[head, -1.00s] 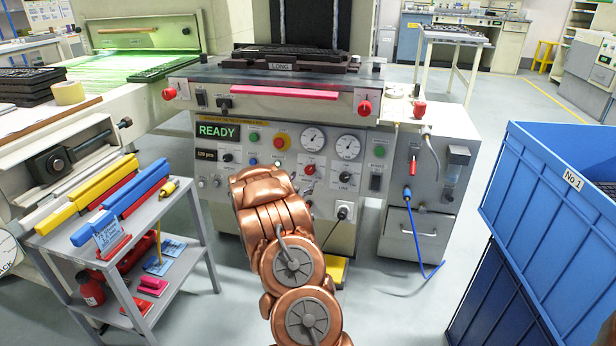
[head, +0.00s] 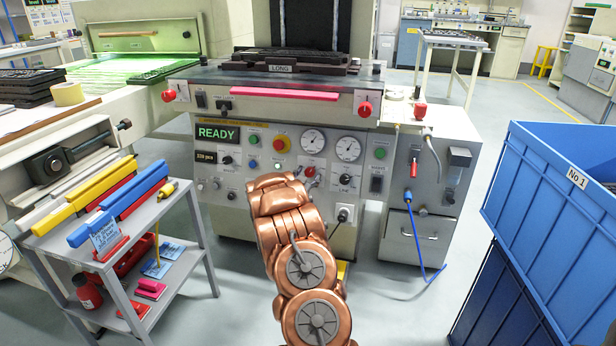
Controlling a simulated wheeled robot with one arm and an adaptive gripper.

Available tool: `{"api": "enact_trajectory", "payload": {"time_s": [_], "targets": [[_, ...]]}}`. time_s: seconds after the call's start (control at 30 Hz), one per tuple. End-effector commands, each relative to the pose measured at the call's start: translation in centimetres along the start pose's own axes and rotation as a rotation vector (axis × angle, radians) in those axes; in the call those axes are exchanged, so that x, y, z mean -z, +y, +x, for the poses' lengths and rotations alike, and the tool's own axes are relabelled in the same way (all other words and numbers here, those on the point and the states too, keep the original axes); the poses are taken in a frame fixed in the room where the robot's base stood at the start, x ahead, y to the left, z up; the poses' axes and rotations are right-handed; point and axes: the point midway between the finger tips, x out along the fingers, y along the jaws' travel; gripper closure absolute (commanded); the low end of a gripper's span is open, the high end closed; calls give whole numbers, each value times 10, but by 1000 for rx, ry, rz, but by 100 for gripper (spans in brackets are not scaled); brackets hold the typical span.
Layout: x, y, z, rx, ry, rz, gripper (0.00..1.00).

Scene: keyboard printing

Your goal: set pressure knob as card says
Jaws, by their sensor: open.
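The press control panel (head: 262,185) carries two round gauges, the left gauge (head: 313,141) and the right gauge (head: 349,148). Below them are a red knob (head: 310,171) and a black knob (head: 346,179). Another black knob (head: 227,160) sits at the left. I cannot tell from the labels which is the pressure knob. A blue card (head: 105,237) with writing too small to read stands on the grey cart. My gripper (head: 306,179) is at the panel's middle, near the red knob, open and mostly hidden behind my copper wrist. Contact cannot be told.
The grey cart (head: 190,196) with blue and yellow bars stands at left. Stacked blue crates (head: 556,195) stand at right. A side cabinet (head: 415,236) with a blue hose is right of the panel. A green READY display (head: 217,134) is lit. Floor between cabinet and crates is mostly clear.

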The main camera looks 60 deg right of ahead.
Motion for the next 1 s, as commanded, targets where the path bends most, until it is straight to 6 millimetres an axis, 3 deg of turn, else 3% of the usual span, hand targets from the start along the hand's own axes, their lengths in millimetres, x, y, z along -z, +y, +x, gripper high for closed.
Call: {"api": "enact_trajectory", "payload": {"time_s": [0.07,0.57,1.0], "targets": [[0,0,0,0,0,0,42],[0,0,0,1,0,1,94],[1,-1,-1,31,-4,-90,96]]}}
